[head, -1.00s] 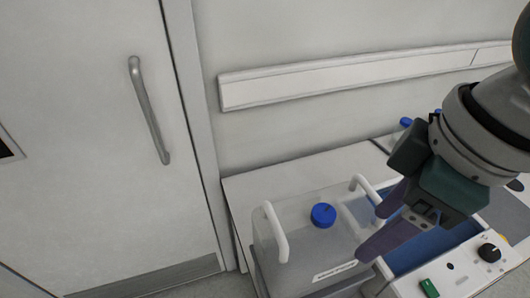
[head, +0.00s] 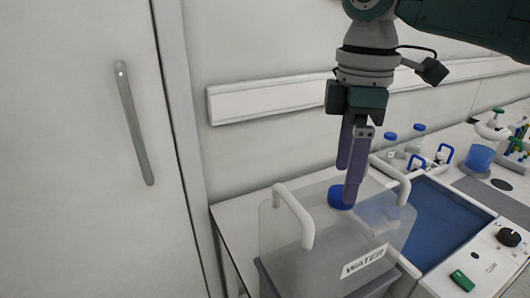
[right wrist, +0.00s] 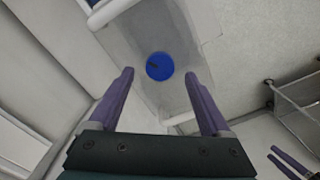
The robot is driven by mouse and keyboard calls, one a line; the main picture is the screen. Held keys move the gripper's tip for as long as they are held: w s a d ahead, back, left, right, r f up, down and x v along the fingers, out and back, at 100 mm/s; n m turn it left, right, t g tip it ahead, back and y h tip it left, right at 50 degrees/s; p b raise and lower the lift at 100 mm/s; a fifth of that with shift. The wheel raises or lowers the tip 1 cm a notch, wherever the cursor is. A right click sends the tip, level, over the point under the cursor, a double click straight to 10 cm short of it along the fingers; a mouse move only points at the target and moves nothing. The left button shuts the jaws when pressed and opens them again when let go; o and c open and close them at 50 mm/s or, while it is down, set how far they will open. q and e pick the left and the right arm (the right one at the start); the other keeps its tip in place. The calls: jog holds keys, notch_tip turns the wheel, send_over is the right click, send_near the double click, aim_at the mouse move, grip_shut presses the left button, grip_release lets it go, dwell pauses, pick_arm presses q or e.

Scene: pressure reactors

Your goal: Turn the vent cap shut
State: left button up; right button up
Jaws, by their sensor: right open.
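The blue vent cap (head: 336,199) sits on top of a clear, box-shaped container labelled WATER (head: 285,250), which has white handles. My right gripper (head: 347,185) points down over the container, its purple fingers at the cap and partly in front of it in the head view. In the right wrist view the round cap (right wrist: 160,66) lies between the lines of the open fingers, beyond their tips, with a dark mark on its face. The fingers do not grip it. Purple fingers of my left gripper (right wrist: 287,162) show at the lower right of that view; their opening is unclear.
White handles (head: 294,215) rise on both sides of the container. To the right is a blue basin (head: 440,225) and a panel with a black knob (head: 508,237) and green switch (head: 462,280). Blue-capped bottles (head: 390,140) stand behind. A door handle (head: 133,125) is at left.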

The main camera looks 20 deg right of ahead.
jog(key=shift+f, duration=1.5)
grip_shut()
